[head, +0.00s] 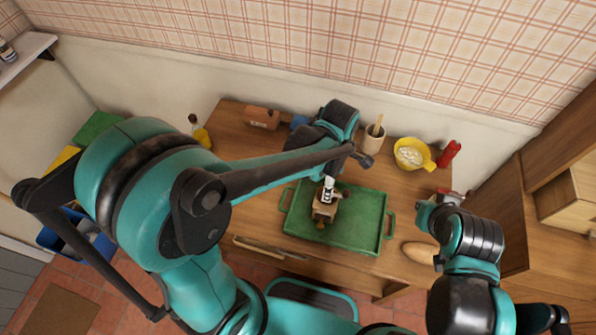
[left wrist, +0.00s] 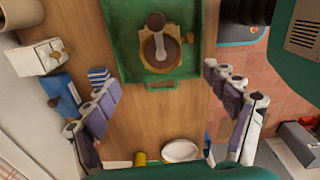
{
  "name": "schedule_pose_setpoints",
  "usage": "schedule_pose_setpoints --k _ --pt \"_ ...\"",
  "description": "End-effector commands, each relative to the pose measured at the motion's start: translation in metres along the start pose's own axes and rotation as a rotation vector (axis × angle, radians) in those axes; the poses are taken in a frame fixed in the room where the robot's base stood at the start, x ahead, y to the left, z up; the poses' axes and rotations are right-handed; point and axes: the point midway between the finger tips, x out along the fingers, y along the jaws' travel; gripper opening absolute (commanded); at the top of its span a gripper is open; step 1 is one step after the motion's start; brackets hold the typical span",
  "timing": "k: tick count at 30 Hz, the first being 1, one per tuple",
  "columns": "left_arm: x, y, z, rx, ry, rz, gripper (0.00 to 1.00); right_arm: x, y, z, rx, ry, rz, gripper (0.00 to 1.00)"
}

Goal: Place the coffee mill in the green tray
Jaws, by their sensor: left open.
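The coffee mill (head: 323,211) has a wooden body and stands inside the green tray (head: 383,225) on the table. In the left wrist view the mill (left wrist: 158,50) shows its crank and dark knob, with the tray (left wrist: 120,40) around it. My left gripper (left wrist: 157,80) is open, its fingers spread to either side with nothing between them. The mill shows beyond the fingertips. In the head view the left fingers are mostly hidden by the arm; a pale striped part overlaps the mill's top. My right gripper (head: 428,213) is right of the tray; its fingers are unclear.
A brown box (head: 262,117), a utensil cup (head: 373,138), a yellow bowl (head: 412,154) and a red bottle (head: 449,153) line the back of the wooden table (head: 240,205). An oval brown item (head: 420,252) lies right of the tray. Table left of the tray is clear.

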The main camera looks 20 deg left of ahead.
Motion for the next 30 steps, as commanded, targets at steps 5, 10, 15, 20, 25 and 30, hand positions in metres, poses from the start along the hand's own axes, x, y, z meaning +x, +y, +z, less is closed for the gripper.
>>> schedule_pose_setpoints --k 5,10,15,20,25,30 --pt "-0.033 -0.005 -0.031 0.296 -0.024 0.109 0.86 0.000 0.000 0.000 0.000 0.000 0.000 0.00" --pt "-0.070 -0.019 -0.075 0.785 0.036 0.298 0.86 0.000 0.000 0.000 0.000 0.000 0.000 0.00" --pt "-0.092 -0.036 -0.111 1.236 0.211 0.444 0.86 0.000 0.000 0.000 0.000 0.000 0.000 0.00" --pt "-0.101 -0.047 -0.131 1.513 0.376 0.500 0.86 0.000 0.000 0.000 0.000 0.000 0.000 0.00" --pt "-0.103 -0.051 -0.138 1.628 0.455 0.510 0.86 0.000 0.000 0.000 0.000 0.000 0.000 0.00" --pt "-0.103 -0.050 -0.138 1.638 0.461 0.511 0.86 0.000 0.000 0.000 0.000 0.000 0.000 0.00"
